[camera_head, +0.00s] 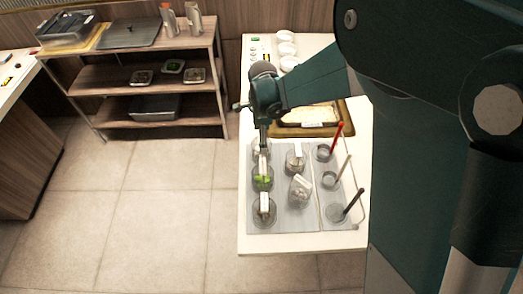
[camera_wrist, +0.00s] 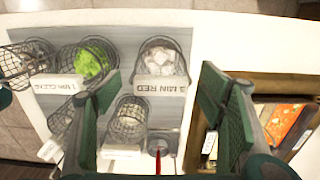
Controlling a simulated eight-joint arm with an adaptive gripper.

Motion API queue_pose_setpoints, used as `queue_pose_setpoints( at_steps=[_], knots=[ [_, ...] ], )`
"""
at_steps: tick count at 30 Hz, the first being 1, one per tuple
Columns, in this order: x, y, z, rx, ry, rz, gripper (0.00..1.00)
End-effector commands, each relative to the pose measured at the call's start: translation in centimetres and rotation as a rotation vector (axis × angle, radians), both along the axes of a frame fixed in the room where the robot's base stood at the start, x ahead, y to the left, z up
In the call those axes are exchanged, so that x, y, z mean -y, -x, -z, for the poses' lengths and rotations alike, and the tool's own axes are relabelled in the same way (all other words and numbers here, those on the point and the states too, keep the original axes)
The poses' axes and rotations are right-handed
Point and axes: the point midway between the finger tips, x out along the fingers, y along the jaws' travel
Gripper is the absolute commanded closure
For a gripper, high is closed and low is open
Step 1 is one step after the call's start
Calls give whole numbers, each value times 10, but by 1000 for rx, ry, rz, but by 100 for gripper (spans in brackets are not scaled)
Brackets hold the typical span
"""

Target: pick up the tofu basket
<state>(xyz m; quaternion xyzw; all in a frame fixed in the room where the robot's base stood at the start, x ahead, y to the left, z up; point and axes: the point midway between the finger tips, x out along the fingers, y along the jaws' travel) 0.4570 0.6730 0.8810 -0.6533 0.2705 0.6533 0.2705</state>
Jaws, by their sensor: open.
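In the wrist view, a wire basket (camera_wrist: 163,58) holding pale chunks that look like tofu sits in a round well at the top, with a light label block reading "3 MIN RED" on its near side. My gripper (camera_wrist: 162,92) is open and empty; its green fingers stand on either side, left and right, of the space below this label. The fingers do not touch the basket. In the head view my gripper (camera_head: 263,138) points down over the far left well and hides most of that basket.
A basket with green food (camera_wrist: 90,62) and a dark-filled basket (camera_wrist: 22,62) stand left of it; two more baskets stand below. Ladles, one with a red handle (camera_head: 339,131), stand in wells at right. A wooden-framed tray (camera_head: 345,128) lies behind. Floor at left is clear.

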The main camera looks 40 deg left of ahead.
Motion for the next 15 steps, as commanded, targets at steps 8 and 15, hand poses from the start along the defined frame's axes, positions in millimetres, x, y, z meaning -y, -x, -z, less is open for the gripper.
queue_pose_setpoints(
  at_steps=[8, 15],
  knots=[
    [0, 0, 3, 0, 0, 0, 32],
    [-1, 0, 10, 0, 0, 0, 32]
  ],
)
